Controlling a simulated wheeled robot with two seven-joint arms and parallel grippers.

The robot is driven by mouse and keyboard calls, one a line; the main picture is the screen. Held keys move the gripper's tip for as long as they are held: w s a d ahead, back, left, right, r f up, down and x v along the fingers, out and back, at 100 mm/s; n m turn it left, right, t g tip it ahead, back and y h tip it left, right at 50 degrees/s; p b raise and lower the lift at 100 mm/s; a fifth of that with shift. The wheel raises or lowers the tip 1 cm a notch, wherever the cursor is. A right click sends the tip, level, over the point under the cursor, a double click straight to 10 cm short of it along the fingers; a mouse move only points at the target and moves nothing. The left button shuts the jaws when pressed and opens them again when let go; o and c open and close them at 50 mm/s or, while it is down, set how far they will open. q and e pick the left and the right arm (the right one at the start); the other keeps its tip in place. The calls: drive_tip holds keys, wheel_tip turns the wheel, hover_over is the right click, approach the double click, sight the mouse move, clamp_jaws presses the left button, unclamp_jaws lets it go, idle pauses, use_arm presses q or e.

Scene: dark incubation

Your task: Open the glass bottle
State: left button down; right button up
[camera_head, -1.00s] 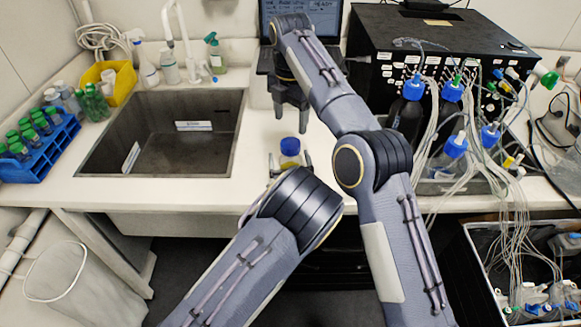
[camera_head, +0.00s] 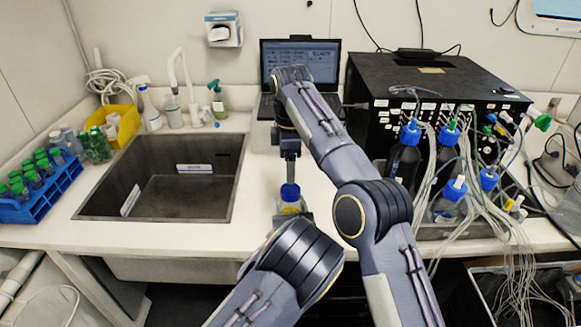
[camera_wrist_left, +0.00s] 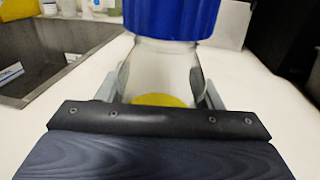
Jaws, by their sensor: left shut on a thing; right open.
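The glass bottle (camera_head: 290,208) stands upright near the counter's front edge, with a blue cap (camera_head: 290,191) on and yellow contents low inside. In the left wrist view the clear bottle (camera_wrist_left: 160,75) fills the middle, its blue cap (camera_wrist_left: 170,17) cut off by the top edge. My left gripper (camera_wrist_left: 160,93) is shut on the bottle's body, one finger on each side. My right gripper (camera_head: 290,178) points down just above or behind the cap; its fingers line up in the head view, so their gap and any contact are hidden. It is open.
A sink (camera_head: 165,180) lies left of the bottle. A black box (camera_head: 430,85) with tubes and blue-capped bottles (camera_head: 404,158) stands on the right. A laptop (camera_head: 300,65) is behind. A blue rack (camera_head: 40,198) of green-capped tubes sits far left.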

sight(291, 188)
drive_tip(key=m, duration=4)
drive_tip(key=shift+f+m, duration=0.3)
drive_tip(key=shift+f, duration=3.7)
